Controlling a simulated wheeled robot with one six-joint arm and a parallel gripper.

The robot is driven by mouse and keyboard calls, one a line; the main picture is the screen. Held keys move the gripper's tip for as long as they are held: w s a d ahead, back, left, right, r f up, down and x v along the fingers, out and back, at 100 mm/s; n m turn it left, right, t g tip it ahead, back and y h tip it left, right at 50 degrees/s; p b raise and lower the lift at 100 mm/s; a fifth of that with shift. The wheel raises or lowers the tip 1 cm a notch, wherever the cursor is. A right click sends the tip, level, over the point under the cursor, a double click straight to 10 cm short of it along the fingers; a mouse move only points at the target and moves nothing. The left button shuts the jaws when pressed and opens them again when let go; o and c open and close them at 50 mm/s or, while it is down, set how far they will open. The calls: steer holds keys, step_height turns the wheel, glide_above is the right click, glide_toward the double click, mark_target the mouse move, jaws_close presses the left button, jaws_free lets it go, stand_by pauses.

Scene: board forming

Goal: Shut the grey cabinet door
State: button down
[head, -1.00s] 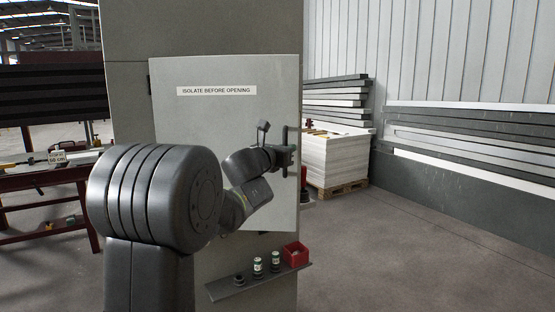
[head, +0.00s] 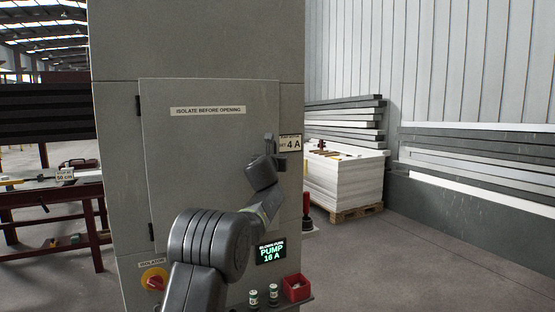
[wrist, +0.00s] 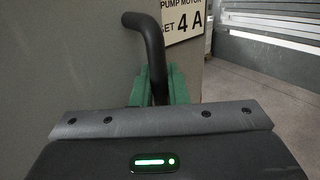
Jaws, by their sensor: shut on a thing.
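The grey cabinet door (head: 190,160) carries an "ISOLATE BEFORE OPENING" label and has hinges on its left side. It looks flush, or nearly flush, with the cabinet front (head: 190,45); any small gap at its right edge is too fine to tell. My gripper (head: 274,160) is at the door's right edge. In the wrist view the green fingers of my gripper (wrist: 158,88) are shut around the dark bent handle (wrist: 150,38), whose upper part rises above them. My arm hides the door's lower right part.
A "4 A" label (head: 290,143) is right of the handle. Below are a lit pump display (head: 271,253), a red-and-yellow isolator switch (head: 153,279) and a red bin (head: 297,287) on a small shelf. Stacked white boards (head: 345,180) stand right; floor beyond is open.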

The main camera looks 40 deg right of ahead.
steer(key=shift+w+d+f+n, duration=0.1)
steer(key=shift+w+d+n, duration=0.15)
steer(key=shift+w, duration=0.55)
steer(key=c, duration=1.8)
jaws_free()
steer(key=shift+a, duration=0.1)
steer(key=shift+o, duration=0.4)
steer(key=shift+a, duration=0.1)
steer(key=b+v, duration=0.9)
steer(key=v, duration=0.4)
steer(key=shift+s, duration=0.4)
steer(key=shift+a, duration=0.1)
